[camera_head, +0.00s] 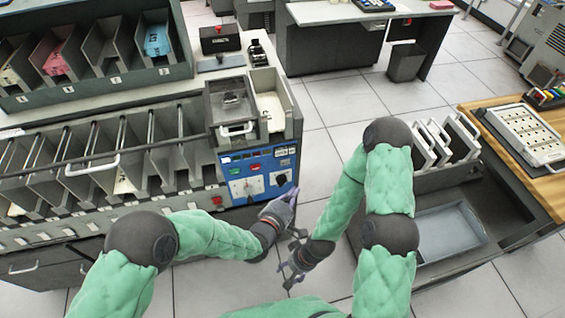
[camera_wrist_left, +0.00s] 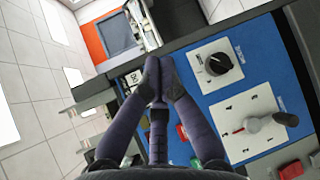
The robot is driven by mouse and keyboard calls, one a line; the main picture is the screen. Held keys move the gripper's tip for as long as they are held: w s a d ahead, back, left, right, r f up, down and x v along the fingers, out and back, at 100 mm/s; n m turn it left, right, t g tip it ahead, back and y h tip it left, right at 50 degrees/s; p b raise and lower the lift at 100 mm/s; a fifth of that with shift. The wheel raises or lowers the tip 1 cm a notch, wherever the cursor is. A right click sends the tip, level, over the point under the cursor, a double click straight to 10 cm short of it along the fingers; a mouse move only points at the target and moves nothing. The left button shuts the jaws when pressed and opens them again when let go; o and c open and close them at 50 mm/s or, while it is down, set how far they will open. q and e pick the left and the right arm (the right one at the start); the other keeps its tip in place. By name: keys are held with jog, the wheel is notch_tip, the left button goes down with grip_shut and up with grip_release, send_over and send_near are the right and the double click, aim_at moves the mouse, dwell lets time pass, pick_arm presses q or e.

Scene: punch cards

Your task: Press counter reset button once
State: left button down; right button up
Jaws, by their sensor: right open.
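The blue control panel (camera_head: 258,172) is on the front of the grey card machine, with a small counter-like window, coloured buttons and two knobs. A red button (camera_head: 256,167) and a green button (camera_head: 237,172) sit in its upper part. I cannot tell which control is the counter reset button. My left gripper (camera_head: 292,196) is at the panel's lower right, its purple fingertips together and empty. In the left wrist view the shut fingers (camera_wrist_left: 156,68) lie in front of the blue panel (camera_wrist_left: 270,62) and hide part of it. My right gripper (camera_head: 286,268) is open and empty, low in the middle.
The panel holds a black knob (camera_wrist_left: 218,63) and a lever switch (camera_wrist_left: 262,124). Another red button (camera_head: 217,201) is left of the panel. Card slots (camera_head: 90,160) fill the machine's left. A wooden desk (camera_head: 520,150) stands right; tiled floor lies between.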

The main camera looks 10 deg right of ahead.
aim_at(285, 162)
pick_arm(q)
jog(key=shift+s+d+f, duration=0.15)
jog(key=shift+s+f, duration=0.05)
jog(key=shift+s, duration=0.1)
jog(key=w+b, duration=0.3)
jog(key=w, duration=0.6)
jog(key=shift+a, duration=0.2)
jog(key=shift+r, duration=0.1)
jog(key=shift+w+b, duration=0.2)
jog(key=shift+b, duration=0.15)
dwell(1.0)
jog(key=shift+w, duration=0.25)
